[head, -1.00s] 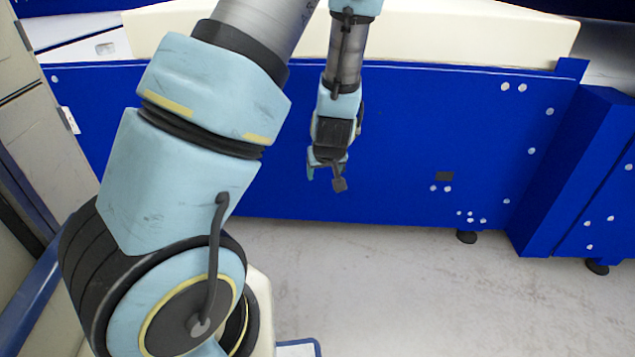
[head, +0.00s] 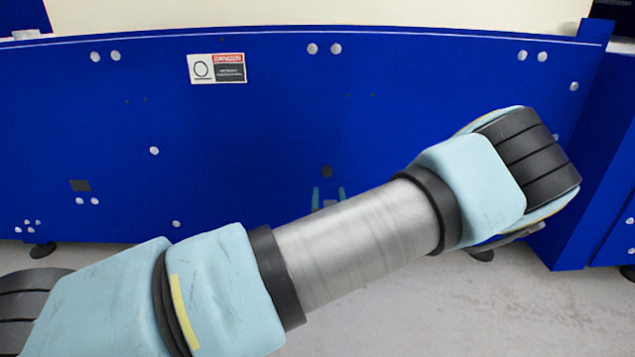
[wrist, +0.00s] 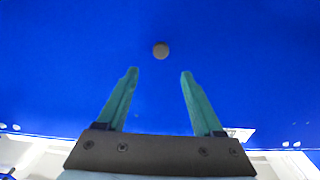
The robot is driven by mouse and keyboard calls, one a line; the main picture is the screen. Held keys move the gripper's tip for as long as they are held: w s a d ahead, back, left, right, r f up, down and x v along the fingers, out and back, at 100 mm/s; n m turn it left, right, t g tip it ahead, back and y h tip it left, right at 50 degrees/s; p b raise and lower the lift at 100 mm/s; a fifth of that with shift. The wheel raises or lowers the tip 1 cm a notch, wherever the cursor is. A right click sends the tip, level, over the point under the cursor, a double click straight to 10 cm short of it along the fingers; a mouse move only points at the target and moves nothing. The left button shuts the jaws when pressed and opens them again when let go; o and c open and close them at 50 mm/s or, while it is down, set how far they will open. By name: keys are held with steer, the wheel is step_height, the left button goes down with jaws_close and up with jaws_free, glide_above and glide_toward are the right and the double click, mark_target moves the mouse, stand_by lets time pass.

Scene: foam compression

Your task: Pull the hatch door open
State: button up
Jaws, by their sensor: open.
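The hatch door looks to be part of the long blue panel (head: 250,170); its edges are not clear. Contact with the knob is not seen.
A red and white danger label (head: 216,68) is on the panel at upper left. White bolts dot the panel. A blue post (head: 590,150) stands out at the right. Black feet (head: 43,250) support the panel above bare grey floor (head: 400,310).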

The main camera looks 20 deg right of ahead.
mark_target(327, 173)
steer(key=b+x, duration=0.3)
steer(key=x, duration=0.7)
steer(key=shift+w, duration=0.15)
jaws_close()
stand_by(1.1)
